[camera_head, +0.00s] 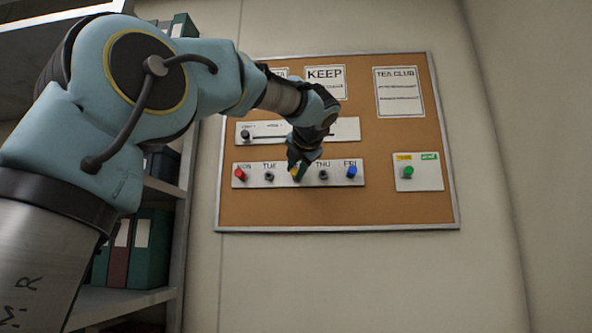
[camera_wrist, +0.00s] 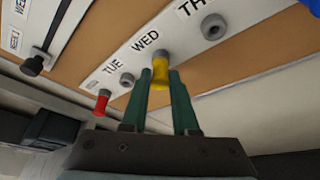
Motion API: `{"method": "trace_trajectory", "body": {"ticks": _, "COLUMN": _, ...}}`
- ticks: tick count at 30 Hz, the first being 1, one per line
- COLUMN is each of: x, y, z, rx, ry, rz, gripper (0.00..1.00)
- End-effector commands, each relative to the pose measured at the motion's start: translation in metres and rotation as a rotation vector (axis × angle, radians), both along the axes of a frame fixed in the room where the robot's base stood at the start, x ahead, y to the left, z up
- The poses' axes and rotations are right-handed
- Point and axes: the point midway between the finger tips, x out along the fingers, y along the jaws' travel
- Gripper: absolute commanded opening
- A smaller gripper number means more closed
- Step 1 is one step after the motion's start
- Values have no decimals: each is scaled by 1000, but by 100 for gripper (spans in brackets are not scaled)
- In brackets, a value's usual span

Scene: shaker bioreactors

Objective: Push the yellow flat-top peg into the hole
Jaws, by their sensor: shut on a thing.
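The yellow peg (camera_wrist: 161,79) is at the WED position of the white day strip (camera_head: 262,180). In the wrist view its upper end meets the grey socket there; how deep it sits I cannot tell. My gripper (camera_wrist: 161,75) has its green fingers on either side of the peg and is shut on it. In the head view my gripper (camera_head: 297,168) reaches the strip and largely covers the yellow peg (camera_head: 295,174). Empty grey sockets show at TUE (camera_wrist: 127,79) and THU (camera_wrist: 213,27).
A red peg (camera_head: 240,174) is at MON and a blue peg (camera_head: 351,171) at FRI. A slider panel (camera_head: 340,129) is above the strip. A small panel with a green peg (camera_head: 408,171) is at right on the cork board (camera_head: 400,208). A shelf with binders (camera_head: 150,245) stands at left.

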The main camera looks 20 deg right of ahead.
Motion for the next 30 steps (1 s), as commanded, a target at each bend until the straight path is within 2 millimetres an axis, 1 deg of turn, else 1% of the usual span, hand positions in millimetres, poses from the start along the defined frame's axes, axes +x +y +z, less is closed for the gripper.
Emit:
{"method": "trace_trajectory", "body": {"ticks": 1, "x": 0, "y": 0, "z": 0, "rx": 0, "ry": 0, "rz": 0, "gripper": 6}}
{"method": "trace_trajectory", "body": {"ticks": 3, "x": 0, "y": 0, "z": 0, "rx": 0, "ry": 0, "rz": 0, "gripper": 0}}
{"method": "trace_trajectory", "body": {"ticks": 16, "x": -1, "y": 0, "z": 0, "rx": 0, "ry": -1, "rz": -1, "gripper": 0}}
{"method": "trace_trajectory", "body": {"ticks": 30, "x": -11, "y": 6, "z": 0, "rx": 0, "ry": -1, "rz": -1, "gripper": 0}}
